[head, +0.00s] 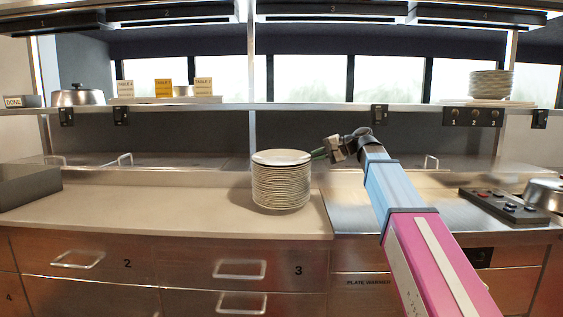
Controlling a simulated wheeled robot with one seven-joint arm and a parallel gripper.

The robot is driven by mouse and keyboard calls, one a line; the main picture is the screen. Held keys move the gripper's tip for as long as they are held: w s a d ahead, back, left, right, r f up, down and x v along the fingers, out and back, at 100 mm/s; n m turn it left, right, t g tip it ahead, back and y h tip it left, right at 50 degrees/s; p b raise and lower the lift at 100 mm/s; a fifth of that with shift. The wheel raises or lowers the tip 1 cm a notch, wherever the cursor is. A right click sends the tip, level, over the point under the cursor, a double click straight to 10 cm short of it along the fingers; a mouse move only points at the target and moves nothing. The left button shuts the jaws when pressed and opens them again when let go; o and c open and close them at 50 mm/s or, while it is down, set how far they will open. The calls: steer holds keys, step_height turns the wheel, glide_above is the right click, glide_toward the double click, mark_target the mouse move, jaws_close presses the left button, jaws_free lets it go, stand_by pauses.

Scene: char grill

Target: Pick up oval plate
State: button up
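A tall stack of pale plates (281,188) stands on the counter near the middle of the head view. The top plate (281,157) looks oval from this angle; I cannot tell its true shape. My gripper (321,154) reaches in from the right, at the height of the top plate and by its right rim. Its fingers are small and dark here. I cannot tell whether they touch the rim or whether they are open or shut.
A control panel with knobs (503,205) and a metal lid (545,192) are at the right. A shelf (300,106) above holds a second plate stack (491,84), a domed lid (78,96) and table cards (163,88).

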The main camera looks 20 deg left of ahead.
mark_target(310, 157)
steer(key=x, duration=0.5)
steer(key=shift+w, duration=0.25)
jaws_close()
